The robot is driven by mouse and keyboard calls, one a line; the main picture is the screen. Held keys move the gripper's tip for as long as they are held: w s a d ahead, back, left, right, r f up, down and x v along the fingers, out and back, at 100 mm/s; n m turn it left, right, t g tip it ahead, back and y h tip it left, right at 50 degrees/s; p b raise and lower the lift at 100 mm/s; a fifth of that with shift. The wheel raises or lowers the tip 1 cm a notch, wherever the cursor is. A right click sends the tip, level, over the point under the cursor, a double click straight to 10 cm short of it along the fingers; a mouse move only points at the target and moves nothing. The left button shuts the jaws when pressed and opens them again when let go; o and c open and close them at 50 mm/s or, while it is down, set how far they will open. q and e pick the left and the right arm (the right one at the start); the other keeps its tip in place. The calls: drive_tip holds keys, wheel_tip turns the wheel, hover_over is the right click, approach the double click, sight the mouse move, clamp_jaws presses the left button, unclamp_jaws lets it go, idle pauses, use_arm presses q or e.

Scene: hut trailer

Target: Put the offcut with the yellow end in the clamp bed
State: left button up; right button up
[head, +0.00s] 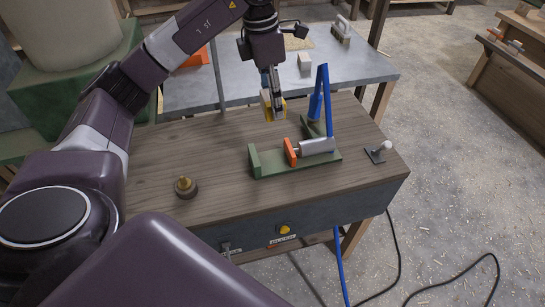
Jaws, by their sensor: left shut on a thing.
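The clamp stands on the wooden bench top, with a green clamp bed (268,165), an orange jaw (290,152), a grey cylinder (317,146) and a tall blue handle (325,100). The space between the bed's left end wall and the orange jaw looks empty. My left gripper (277,108) is shut on a small wooden offcut with yellow on it (266,106). It holds the offcut behind the clamp, up and back from the bed's left end. The fingers hide part of the offcut. My right gripper is not in view.
A brass knob-like piece (185,188) stands at the bench's front left. A small bracket with a white ball (376,154) is at the right. A grey table (365,69) behind carries a pale block (305,62) and a brush (341,31). The bench's left part is mostly clear.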

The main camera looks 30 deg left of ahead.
use_arm(q)
drive_tip(key=p, duration=0.2)
hover_over(274, 161)
drive_tip(key=f, duration=1.3)
drive_tip(key=shift+s+a+f, duration=0.15)
drive_tip(key=shift+a+f, duration=0.05)
drive_tip(key=shift+f, duration=0.2)
wheel_tip(274, 161, down, 4)
drive_tip(key=shift+r, duration=0.1)
drive_tip(key=shift+f, duration=0.55)
drive_tip(key=o, duration=0.8)
drive_tip(key=shift+f, duration=0.15)
drive_tip(key=o, duration=0.4)
drive_tip(key=shift+o, duration=0.2)
